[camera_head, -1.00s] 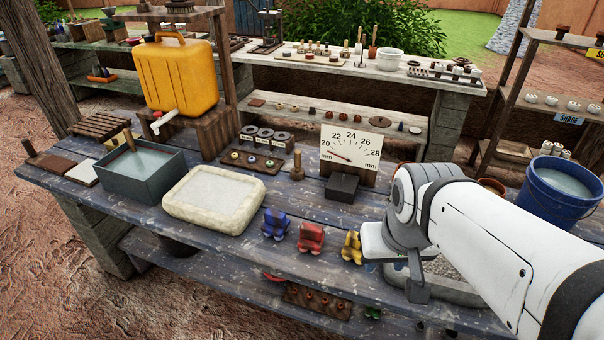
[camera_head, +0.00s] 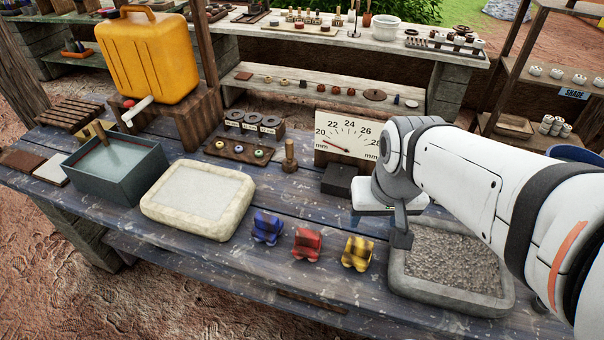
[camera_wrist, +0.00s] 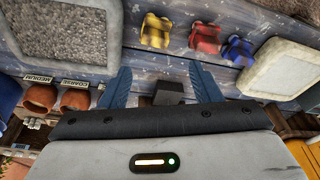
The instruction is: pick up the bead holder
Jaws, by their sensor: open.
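Three small notched holders stand in a row near the table's front edge: blue (camera_head: 267,228), red (camera_head: 306,243) and yellow (camera_head: 357,253). I cannot tell which of them, if any, is the bead holder. In the wrist view the yellow (camera_wrist: 156,30), red (camera_wrist: 206,38) and blue (camera_wrist: 237,50) ones show beyond the fingertips. My gripper (camera_wrist: 160,80) is open and empty, its two blue fingers wide apart. It is over the table, behind and to the right of the yellow holder in the head view, where my arm mostly hides its fingers.
A grey gravel tray (camera_head: 400,293) lies right of the yellow holder, a pale stone tray (camera_head: 155,213) left of the blue one. Behind stand a dark block (camera_head: 338,180), a dial board (camera_head: 335,155), a wooden peg (camera_head: 290,160) and a bead board (camera_head: 225,150). Orange pots (camera_wrist: 75,98) show in the wrist view.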

